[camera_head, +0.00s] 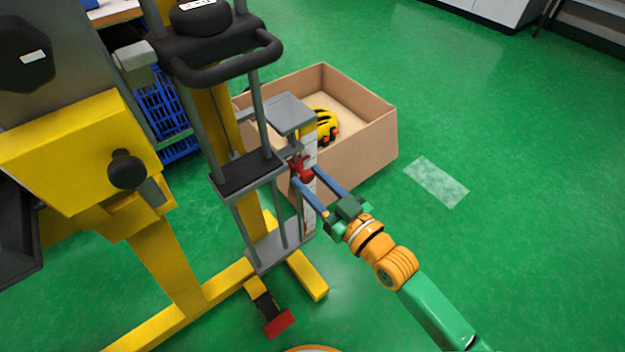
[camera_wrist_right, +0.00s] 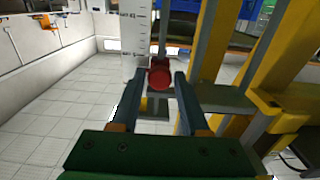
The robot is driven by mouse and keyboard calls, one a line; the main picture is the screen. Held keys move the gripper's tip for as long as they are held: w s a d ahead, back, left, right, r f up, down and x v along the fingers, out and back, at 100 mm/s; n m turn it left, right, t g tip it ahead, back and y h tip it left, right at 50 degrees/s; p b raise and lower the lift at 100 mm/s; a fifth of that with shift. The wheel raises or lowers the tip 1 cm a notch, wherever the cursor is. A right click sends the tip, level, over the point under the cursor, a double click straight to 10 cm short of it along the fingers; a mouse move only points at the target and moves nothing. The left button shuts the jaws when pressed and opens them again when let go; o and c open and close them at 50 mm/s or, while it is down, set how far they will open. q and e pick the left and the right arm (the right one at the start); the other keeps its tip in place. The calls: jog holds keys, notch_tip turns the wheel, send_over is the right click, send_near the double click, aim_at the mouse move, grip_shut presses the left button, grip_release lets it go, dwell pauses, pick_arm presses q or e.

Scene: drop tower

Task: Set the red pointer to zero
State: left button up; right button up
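The red pointer (camera_head: 302,170) sits on a rod beside a white marked scale (camera_head: 309,212) on the drop tower (camera_head: 262,165). In the right wrist view the pointer (camera_wrist_right: 160,74) shows as a round red knob just right of the scale (camera_wrist_right: 135,35). My right gripper (camera_head: 305,175) reaches in from the lower right, its two blue fingers spread. In the wrist view the fingertips (camera_wrist_right: 160,78) lie on either side of the knob, with a narrow gap seeming to show. The scale reading at the pointer is too small to tell. My left gripper is not in view.
A blue crate (camera_head: 165,110) is behind to the left. A red pedal (camera_head: 279,324) sticks out at the tower's yellow base.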

grip_shut()
dwell(1.1)
